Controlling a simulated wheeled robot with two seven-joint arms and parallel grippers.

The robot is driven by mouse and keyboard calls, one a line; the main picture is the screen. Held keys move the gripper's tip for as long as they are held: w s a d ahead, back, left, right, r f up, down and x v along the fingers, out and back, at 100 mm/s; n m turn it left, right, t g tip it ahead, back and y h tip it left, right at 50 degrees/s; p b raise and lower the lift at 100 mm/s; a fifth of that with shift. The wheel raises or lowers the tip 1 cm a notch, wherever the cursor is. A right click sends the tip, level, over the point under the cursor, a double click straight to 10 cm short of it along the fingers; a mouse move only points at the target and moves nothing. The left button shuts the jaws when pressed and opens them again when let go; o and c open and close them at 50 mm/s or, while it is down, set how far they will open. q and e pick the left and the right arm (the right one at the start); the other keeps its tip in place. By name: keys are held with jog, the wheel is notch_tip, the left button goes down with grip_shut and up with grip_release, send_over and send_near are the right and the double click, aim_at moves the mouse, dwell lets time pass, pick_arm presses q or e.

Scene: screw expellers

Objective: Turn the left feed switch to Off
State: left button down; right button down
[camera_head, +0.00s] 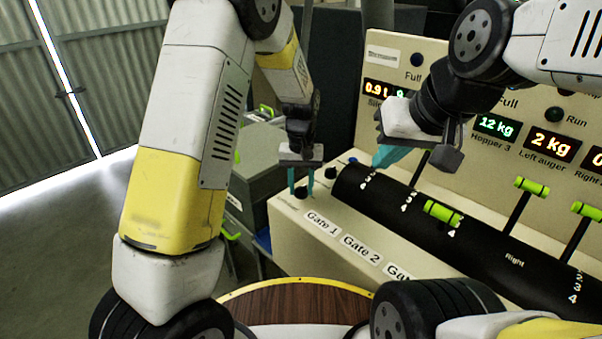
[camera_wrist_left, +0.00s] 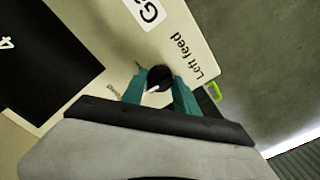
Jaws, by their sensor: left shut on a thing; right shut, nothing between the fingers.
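The left feed switch is a small round black knob (camera_wrist_left: 159,74) on the cream panel, beside the label "Left feed" (camera_wrist_left: 188,58) in the left wrist view. A short white mark shows on the knob near my fingers. My left gripper (camera_wrist_left: 158,90) has its teal fingers on either side of the knob, shut on it. In the head view my left gripper (camera_head: 301,181) points down at the panel's left end, over the dark knob (camera_head: 301,192). My right gripper (camera_head: 383,156) is shut and empty, above the black lever housing.
Another dark knob (camera_head: 331,173) stands just right of my left gripper. Levers with green handles (camera_head: 443,213) rise from the black housing (camera_head: 400,213). Labels "Gate 1" (camera_head: 322,224) and "Gate 2" (camera_head: 361,249) line the panel front. Lit displays (camera_head: 497,126) stand behind.

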pick_arm(q)
jog(key=shift+r+n, duration=0.1)
jog(key=shift+n, duration=0.4)
jog(key=c, duration=0.9)
grip_release()
jog(key=shift+c, duration=0.2)
notch_tip(320, 180, up, 8)
jog(key=shift+f, duration=0.25)
jog(key=shift+r, duration=0.15)
